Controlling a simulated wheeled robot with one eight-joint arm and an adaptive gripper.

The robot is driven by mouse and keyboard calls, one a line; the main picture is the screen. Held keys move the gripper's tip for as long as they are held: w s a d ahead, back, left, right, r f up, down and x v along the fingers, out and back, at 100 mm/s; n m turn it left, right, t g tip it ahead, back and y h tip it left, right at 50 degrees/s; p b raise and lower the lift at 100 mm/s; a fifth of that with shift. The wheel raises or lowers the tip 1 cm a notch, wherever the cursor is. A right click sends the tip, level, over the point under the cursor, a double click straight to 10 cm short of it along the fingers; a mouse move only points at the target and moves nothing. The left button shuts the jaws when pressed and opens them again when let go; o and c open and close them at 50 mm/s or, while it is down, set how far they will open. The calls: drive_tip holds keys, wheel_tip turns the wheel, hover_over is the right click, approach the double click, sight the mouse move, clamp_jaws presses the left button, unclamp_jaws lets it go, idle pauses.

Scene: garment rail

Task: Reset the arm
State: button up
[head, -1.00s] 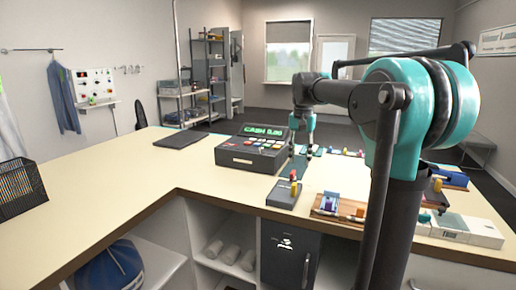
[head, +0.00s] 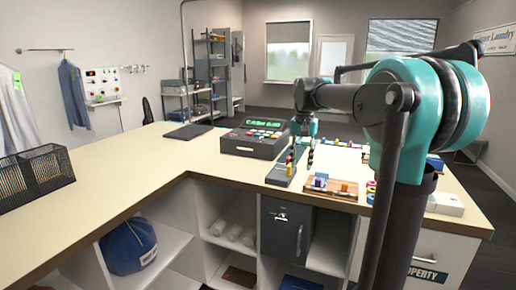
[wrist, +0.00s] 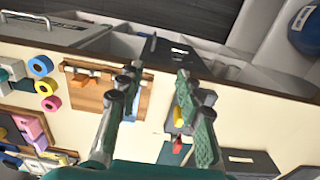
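My arm rises at the right of the head view and reaches left over the counter (head: 110,195). My gripper (head: 303,158) hangs from its end, pointing down above the counter beside the cash register (head: 258,138). In the wrist view my gripper (wrist: 155,115) has its two fingers well apart, with nothing between them. A wooden board (wrist: 88,95) and a dark device with yellow and red parts (wrist: 180,118) lie below the fingers; the device also shows in the head view (head: 283,172).
Black mesh baskets (head: 40,173) stand at the counter's left end. A dark flat pad (head: 188,131) lies near the back edge. Tape rolls (wrist: 45,85) lie beside the wooden board. Shelves under the counter hold a blue bag (head: 128,246) and pale rolls. The counter's left stretch is clear.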

drive_tip(key=s+d+f+n+t, duration=0.2)
drive_tip(key=s+f, duration=1)
drive_tip(key=f, duration=0.1)
drive_tip(key=s+d+f+n+t, duration=0.1)
drive_tip(key=s+f+n+t, duration=0.1)
drive_tip(key=s+f, duration=1)
drive_tip(key=shift+s+d+f, duration=0.25)
drive_tip(key=shift+d+f, duration=0.1)
drive_tip(key=shift+f, duration=0.45)
